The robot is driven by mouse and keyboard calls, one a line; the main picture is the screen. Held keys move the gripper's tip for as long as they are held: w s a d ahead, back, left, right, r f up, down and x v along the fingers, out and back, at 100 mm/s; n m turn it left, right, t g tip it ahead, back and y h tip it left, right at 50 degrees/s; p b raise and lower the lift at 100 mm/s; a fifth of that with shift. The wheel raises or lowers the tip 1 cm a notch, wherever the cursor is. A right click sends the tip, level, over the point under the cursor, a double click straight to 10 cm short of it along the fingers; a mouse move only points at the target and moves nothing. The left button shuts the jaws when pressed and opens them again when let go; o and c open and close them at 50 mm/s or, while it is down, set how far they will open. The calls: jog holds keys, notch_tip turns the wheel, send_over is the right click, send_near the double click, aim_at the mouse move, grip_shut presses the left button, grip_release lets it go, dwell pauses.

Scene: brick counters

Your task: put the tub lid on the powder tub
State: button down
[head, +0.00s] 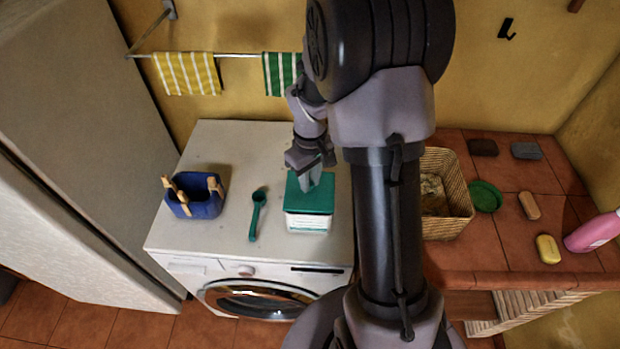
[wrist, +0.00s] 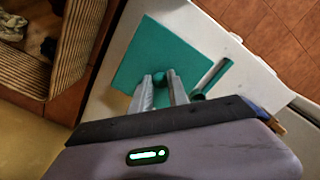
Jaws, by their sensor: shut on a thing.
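The powder tub (head: 307,222) is a white box with a printed label, standing on the washing machine top. The green square tub lid (head: 311,196) covers the tub's top in the head view, and it also shows in the wrist view (wrist: 150,52). My gripper (head: 312,181) is over the lid, with its two fingers (wrist: 160,82) shut on the lid's round green knob. The lid looks level and lined up with the tub. I cannot tell whether it rests fully on the rim.
A green scoop (head: 257,214) lies left of the tub. A blue basket with pegs (head: 195,198) stands farther left on the white washing machine (head: 222,150). A wicker basket (head: 462,195) and a pink bottle (head: 594,233) are on the tiled counter at right. My arm hides the middle.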

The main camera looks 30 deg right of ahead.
jog(key=shift+f, duration=0.1)
dwell(0.3)
jog(key=shift+f+b, duration=0.6)
jog(key=shift+f, duration=0.15)
jog(key=c, duration=0.8)
grip_release()
notch_tip(320, 180, up, 9)
jog(key=p, duration=0.7)
jog(key=shift+r+p, duration=0.15)
jog(key=shift+p, duration=0.15)
